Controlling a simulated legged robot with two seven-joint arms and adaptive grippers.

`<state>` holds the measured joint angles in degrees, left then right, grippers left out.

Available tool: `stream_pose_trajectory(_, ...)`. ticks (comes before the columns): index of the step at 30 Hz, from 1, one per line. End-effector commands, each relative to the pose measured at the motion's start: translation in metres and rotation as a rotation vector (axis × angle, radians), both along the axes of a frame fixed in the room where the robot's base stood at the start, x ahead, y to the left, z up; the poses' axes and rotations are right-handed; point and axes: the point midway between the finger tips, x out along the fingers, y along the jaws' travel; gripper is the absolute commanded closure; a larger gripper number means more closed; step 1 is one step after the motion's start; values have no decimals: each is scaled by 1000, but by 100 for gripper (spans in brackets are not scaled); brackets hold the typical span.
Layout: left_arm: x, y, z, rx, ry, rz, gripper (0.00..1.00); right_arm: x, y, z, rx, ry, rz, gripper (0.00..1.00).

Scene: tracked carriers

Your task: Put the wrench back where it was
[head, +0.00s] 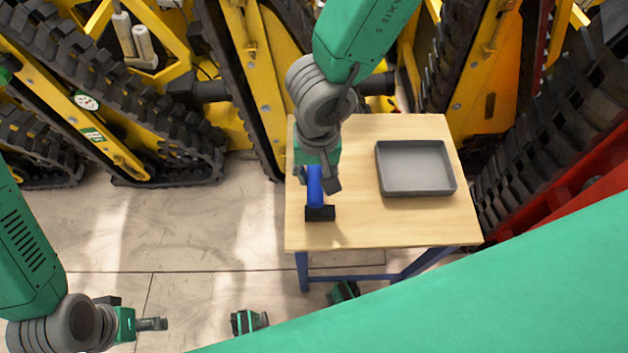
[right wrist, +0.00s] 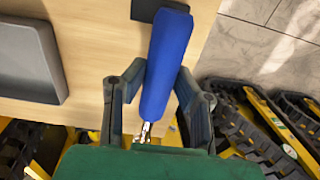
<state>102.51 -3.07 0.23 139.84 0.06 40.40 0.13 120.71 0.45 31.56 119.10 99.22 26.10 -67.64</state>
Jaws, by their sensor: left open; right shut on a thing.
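A tool with a blue handle (head: 315,186) and a black block-like end (head: 320,213) is at the left front of the wooden table (head: 400,225). It looks more like a hammer than a wrench. My right gripper (head: 317,178) is shut on the blue handle. In the right wrist view, the handle (right wrist: 165,62) runs between the two fingers (right wrist: 159,72), with a small silvery piece at its near end. I cannot tell whether the tool touches the table. My left gripper (head: 150,323) is open and empty, low over the floor at the left.
A grey shallow tray (head: 415,191), apparently empty, lies on the right half of the table. It also shows in the right wrist view (right wrist: 30,60). Bare tabletop lies between tool and tray. Yellow tracked carriers (head: 170,135) stand behind and left; a red one is at right.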

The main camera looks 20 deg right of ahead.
Motion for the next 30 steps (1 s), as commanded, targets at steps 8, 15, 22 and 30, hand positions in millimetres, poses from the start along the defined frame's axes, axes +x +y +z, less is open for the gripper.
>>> stream_pose_trajectory(8,0,-1,-15,-1,0,-2,39,0,-1,-28,-3,1,-2,100)
stream_pose_trajectory(15,0,-1,-14,-1,0,-1,39,0,2,-28,-7,1,-1,100)
stream_pose_trajectory(22,0,0,-14,0,0,-1,39,0,0,-29,-5,1,-2,56)
stream_pose_trajectory(30,0,-1,-10,-1,0,-1,39,0,-1,-19,-2,2,-2,56)
